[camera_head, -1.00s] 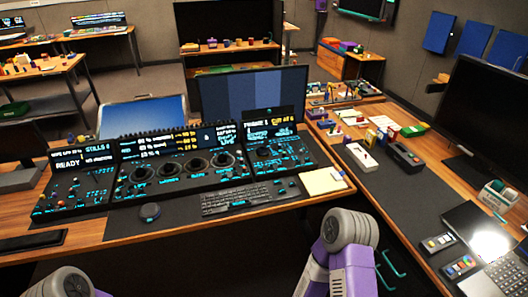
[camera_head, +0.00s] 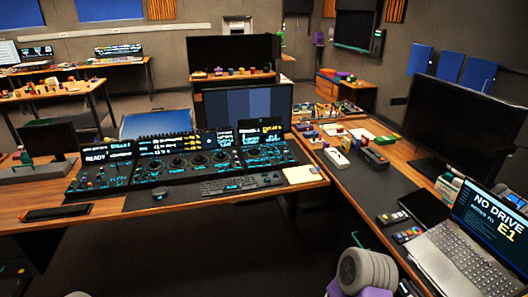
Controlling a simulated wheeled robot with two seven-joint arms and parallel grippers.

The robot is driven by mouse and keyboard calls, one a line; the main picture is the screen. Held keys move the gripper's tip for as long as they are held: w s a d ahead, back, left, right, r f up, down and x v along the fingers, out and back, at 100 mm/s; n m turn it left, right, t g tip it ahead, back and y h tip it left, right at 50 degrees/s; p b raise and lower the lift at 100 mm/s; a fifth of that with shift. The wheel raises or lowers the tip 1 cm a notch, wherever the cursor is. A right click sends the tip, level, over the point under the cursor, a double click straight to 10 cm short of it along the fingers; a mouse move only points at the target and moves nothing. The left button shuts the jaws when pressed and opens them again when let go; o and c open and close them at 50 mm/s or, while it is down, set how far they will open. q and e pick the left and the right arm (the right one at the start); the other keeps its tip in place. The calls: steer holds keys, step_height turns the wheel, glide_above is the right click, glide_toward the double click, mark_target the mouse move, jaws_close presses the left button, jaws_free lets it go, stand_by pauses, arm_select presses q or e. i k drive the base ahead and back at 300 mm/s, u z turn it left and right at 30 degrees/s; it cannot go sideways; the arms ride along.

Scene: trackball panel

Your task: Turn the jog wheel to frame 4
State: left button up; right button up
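The control console (camera_head: 168,172) stands on the wooden desk, with several dark panels and lit cyan markings. Its right-hand section (camera_head: 262,158) has a small screen (camera_head: 262,134) with white and yellow text, too small to read surely now. A dark round control, apparently the jog wheel (camera_head: 250,148), sits below that screen; its setting cannot be read.
A keyboard (camera_head: 228,186), a small dark round device (camera_head: 160,193) and a notepad (camera_head: 302,174) lie in front of the console. A laptop (camera_head: 468,248) and large monitor (camera_head: 462,121) occupy the right-hand desk. Dark floor is open before the main desk.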

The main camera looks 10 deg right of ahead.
mark_target(254, 153)
steer(key=z, duration=0.65)
steer(key=i, duration=2)
steer(key=u, duration=0.85)
